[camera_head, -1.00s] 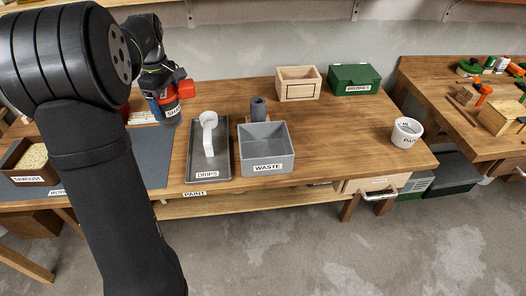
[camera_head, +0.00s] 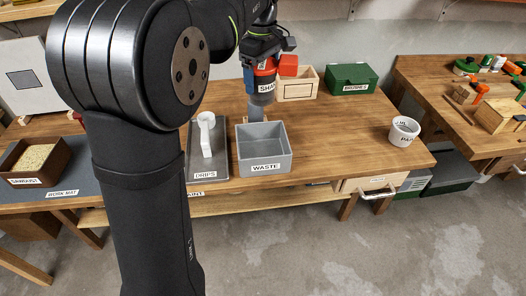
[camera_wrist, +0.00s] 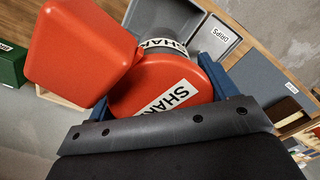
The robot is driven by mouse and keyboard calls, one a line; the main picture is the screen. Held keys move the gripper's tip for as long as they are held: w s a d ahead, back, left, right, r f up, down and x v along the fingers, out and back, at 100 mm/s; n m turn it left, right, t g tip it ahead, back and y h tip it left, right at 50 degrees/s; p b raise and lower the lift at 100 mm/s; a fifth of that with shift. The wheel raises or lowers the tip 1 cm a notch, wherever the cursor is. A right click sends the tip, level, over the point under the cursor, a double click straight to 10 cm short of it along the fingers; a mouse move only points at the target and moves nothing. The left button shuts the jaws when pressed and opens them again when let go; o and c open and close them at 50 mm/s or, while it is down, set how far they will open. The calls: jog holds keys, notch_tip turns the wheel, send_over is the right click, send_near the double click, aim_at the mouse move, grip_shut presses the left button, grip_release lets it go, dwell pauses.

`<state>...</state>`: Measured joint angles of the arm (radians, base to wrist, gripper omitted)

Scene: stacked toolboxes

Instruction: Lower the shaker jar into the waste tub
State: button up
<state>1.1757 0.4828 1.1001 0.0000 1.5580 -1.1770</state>
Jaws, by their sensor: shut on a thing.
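The shaker jar (camera_head: 264,88) has a grey body, a SHAKER label and a red-orange lid. A red block-like part sticks out beside the lid. My gripper (camera_head: 262,66) is shut on the jar and holds it upright in the air. In the head view the jar appears above the back of the grey waste tub (camera_head: 264,169), which is open-topped. In the wrist view the jar's lid (camera_wrist: 150,88) fills the middle, between blue fingers (camera_wrist: 215,45). The jar hides part of what lies beneath it there.
The drips tray (camera_head: 208,174), holding a white item (camera_head: 206,135), is left of the tub. A wooden box (camera_head: 298,86) and green box (camera_head: 352,80) stand behind. A white cup (camera_head: 403,132) is right; bench between is clear.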

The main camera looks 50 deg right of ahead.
notch_tip(320, 180, down, 10)
jog(key=shift+r, duration=0.1)
dwell(0.4)
dwell(0.6)
notch_tip(320, 180, down, 8)
dwell(1.3)
jog(key=shift+f, duration=2.4)
dwell(1.5)
jog(key=o, duration=1.1)
